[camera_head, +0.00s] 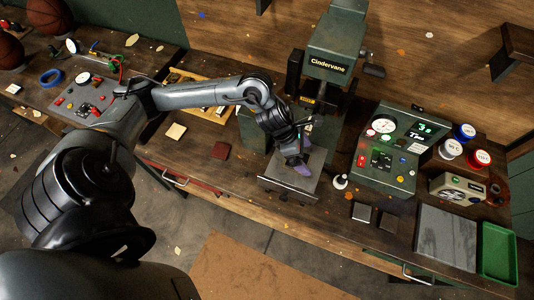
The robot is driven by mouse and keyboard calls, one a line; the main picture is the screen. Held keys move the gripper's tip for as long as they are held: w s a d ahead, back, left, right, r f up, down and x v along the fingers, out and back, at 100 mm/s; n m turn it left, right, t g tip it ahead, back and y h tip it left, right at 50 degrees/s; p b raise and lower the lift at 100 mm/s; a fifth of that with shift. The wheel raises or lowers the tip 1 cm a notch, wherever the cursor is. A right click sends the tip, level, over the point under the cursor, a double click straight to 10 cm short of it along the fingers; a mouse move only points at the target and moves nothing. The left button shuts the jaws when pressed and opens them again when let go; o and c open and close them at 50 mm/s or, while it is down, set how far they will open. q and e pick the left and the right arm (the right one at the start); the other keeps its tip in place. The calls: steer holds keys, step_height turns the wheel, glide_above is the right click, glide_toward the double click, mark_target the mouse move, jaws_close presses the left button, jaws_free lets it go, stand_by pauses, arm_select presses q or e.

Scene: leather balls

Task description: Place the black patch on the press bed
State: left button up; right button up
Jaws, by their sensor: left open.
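The press bed (276,183) is a grey metal plate under the green press marked "Cindervane" (337,45). My left gripper (297,161) is over the bed, pointing down, and is open. A small dark purple-grey piece (304,170) shows at its fingertips, against the plate. I cannot tell whether this is the black patch, or whether it touches the bed. No other clearly black patch shows. A cream patch (176,131) and a dark red patch (220,150) lie flat on the bench left of the press. My right gripper is not in view.
A control box with a gauge (386,147) stands right of the press, with a white-based knob (340,181) between them. Small metal plates (361,211), a grey slab (445,237) and a green tray (498,252) lie further right. Basketballs (48,16) sit at far left.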

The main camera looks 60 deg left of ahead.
arm_select(q)
steer(key=s+d+n+t+y, duration=0.1)
steer(key=s+d+n+t, duration=0.25)
steer(key=d+n, duration=1.25)
steer(key=s+a+f+n+g+y, duration=0.1)
steer(key=s+a+n, duration=0.4)
steer(key=n, duration=0.7)
steer(key=s+a+f+n+g+y, duration=0.2)
steer(key=s+a+n, duration=0.4)
steer(key=s+n, duration=0.3)
steer(key=f+n+g, duration=0.1)
steer(key=n, duration=0.3)
steer(key=shift+a+n, duration=0.3)
